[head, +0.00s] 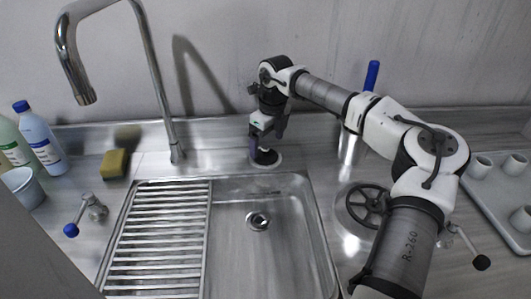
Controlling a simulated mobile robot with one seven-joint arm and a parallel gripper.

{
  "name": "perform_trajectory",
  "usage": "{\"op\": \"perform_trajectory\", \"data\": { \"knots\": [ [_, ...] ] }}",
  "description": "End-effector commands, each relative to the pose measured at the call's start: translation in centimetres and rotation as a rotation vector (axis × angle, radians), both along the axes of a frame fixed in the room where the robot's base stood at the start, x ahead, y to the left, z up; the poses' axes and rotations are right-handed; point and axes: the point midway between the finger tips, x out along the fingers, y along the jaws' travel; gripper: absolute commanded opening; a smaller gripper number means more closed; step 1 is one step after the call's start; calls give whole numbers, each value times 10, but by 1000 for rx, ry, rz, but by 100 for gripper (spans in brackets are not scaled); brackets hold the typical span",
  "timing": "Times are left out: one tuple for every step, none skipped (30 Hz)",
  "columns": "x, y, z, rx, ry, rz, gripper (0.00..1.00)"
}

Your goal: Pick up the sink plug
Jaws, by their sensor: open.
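My gripper (265,145) points down over the back ledge behind the sink basin, with its jaws open. Right below it, on the ledge, sits a small round thing with a pale rim and a dark middle (267,161), which looks like the sink plug. The fingertips are around or just above it, and they partly hide it; I cannot tell whether they touch it. In the basin, the round metal drain (257,221) is uncovered.
The tall faucet (165,100) rises left of my gripper. A yellow sponge (115,163), bottles (42,140) and a blue-tipped lever (85,215) are further left. A steel holder with a blue handle (371,75), a dark wheel (366,205) and a tray of cups (490,205) are right.

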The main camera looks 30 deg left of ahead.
Motion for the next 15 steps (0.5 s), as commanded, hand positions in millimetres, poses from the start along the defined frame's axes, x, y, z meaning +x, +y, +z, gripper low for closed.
{"op": "perform_trajectory", "data": {
  "knots": [
    [-3,3,-5,1,4,2,92],
    [-3,4,-10,0,4,3,92],
    [-3,4,-17,-1,3,2,92],
    [-3,5,-21,0,3,2,92],
    [-3,5,-25,1,3,2,92],
    [-2,6,-28,0,2,2,92],
    [-2,6,-30,0,1,2,92],
    [-2,6,-31,0,0,2,92],
    [-2,6,-31,0,0,2,92],
    [-2,6,-31,0,0,2,92],
    [-2,6,-31,0,0,2,92],
    [-2,6,-31,0,0,2,92],
    [-2,6,-31,0,0,2,91],
    [-2,6,-31,0,0,2,87],
    [-2,6,-31,1,0,2,82]
  ]
}}
